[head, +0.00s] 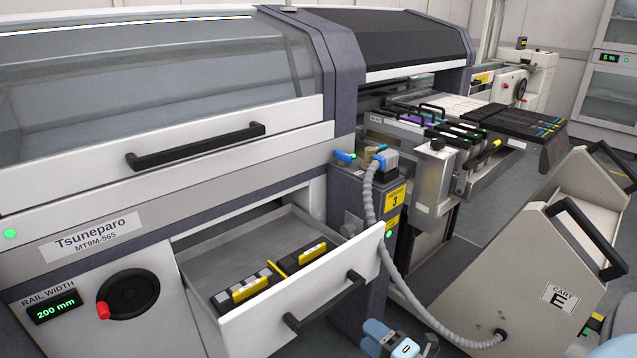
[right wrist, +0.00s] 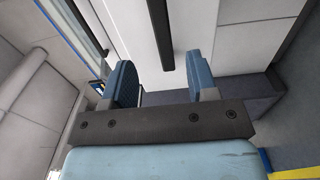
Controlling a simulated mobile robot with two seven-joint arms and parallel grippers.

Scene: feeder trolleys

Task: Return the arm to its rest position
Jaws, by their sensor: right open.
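My right gripper (head: 402,343) shows at the bottom edge of the head view, partly cut off, in front of the machine and left of the cart marked E. In the right wrist view my right gripper (right wrist: 163,88) has its two blue fingers wide apart with nothing between them. A white panel with a black bar (right wrist: 158,38) lies beyond the fingers, apart from them. A blue and yellow part of my arm shows at the lower right corner of the head view. My left gripper is not in view.
An open drawer (head: 310,292) with a black handle holds several black and yellow parts. A grey hose (head: 377,225) runs from the machine to the cart (head: 520,265), which has black handles. A feeder bank (head: 455,135) sticks out behind. Some floor shows between the machine and cart.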

